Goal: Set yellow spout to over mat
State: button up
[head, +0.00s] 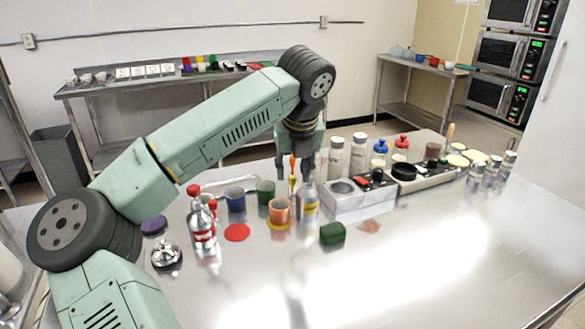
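My gripper (296,174) points down over the middle of the steel counter, behind the orange cup. A slim orange-and-yellow piece (292,175) shows upright between or behind its fingers; I cannot tell whether they touch it. A clear bottle with a yellow band (309,209) stands just below the right finger. Which of these is the yellow spout is not clear. Flat round mats lie on the counter: a red one (237,232), a purple one (153,225), and a yellow-orange one (280,226) partly under the orange cup (280,209).
Blue (235,201) and green (265,191) cups stand left of the gripper. Red-topped bottles (201,228) and a metal dispenser (166,254) are front left. A grey box (357,204) and a dark green block (332,233) are right. The front right counter is clear.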

jog(key=shift+x, duration=0.9)
grip_shut()
